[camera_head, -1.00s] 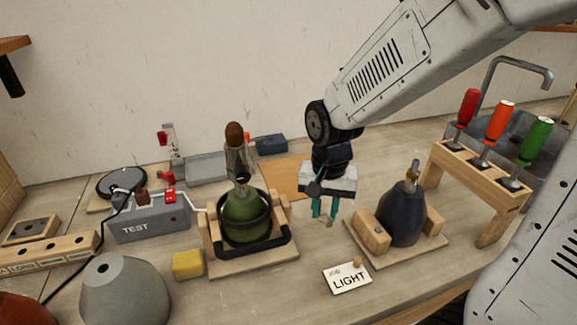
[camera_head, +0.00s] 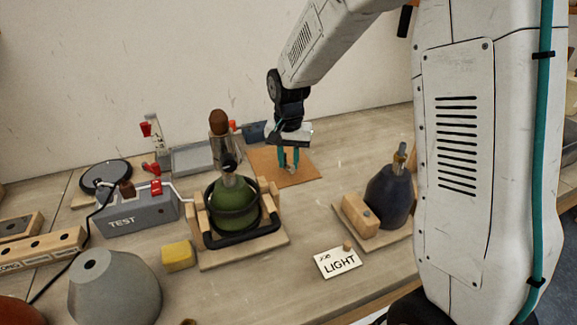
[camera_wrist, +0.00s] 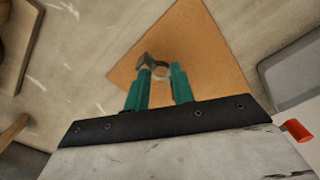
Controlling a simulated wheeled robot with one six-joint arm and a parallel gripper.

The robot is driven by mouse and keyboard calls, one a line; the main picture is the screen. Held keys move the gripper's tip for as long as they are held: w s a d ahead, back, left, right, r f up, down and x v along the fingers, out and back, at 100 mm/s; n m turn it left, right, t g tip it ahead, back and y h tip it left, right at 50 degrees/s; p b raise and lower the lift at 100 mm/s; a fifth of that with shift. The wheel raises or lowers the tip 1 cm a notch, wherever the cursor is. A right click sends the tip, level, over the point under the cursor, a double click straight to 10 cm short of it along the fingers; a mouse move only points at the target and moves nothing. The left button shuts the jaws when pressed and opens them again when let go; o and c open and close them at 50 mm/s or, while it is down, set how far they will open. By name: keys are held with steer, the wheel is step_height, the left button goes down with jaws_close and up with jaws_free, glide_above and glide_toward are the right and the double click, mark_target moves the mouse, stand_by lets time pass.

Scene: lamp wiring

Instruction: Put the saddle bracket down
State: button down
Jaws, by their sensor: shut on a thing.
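My gripper (camera_head: 289,165) is over the tan mat (camera_head: 309,164) at the back of the bench. Its teal fingers are shut on the saddle bracket (camera_wrist: 157,66), a small curved metal piece at the fingertips. In the wrist view the bracket and my gripper (camera_wrist: 160,75) lie over the mat (camera_wrist: 205,38). In the head view the bracket is too small to make out clearly between the fingers. I cannot tell how high it is above the mat.
A green lamp base (camera_head: 236,205) in a wooden cradle stands left of the mat. A dark blue base (camera_head: 386,197) stands to the right, with a LIGHT card (camera_head: 338,262) in front. A grey tray (camera_head: 195,158) is at the back left. Bare bench lies right of the mat.

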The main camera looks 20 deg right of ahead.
steer(key=shift+f, duration=1.2)
steer(key=shift+f, duration=0.15)
steer(key=c, duration=1.2)
jaws_free()
step_height(320, 180, up, 12)
steer(key=s+d+r+n, duration=0.15)
steer(key=s+r, duration=0.25)
steer(key=s, duration=0.5)
steer(key=s+d+r+n, duration=0.15)
steer(key=s+r, duration=0.25)
steer(key=s, duration=0.4)
steer(key=s+n, duration=0.1)
steer(key=s, duration=0.3)
steer(key=s+f+n, duration=0.1)
steer(key=s, duration=0.4)
steer(key=s+n+t, duration=0.1)
steer(key=s, duration=0.4)
steer(key=shift+s+a+f, duration=0.1)
steer(key=shift+s+f, duration=0.1)
steer(key=shift+f, duration=0.05)
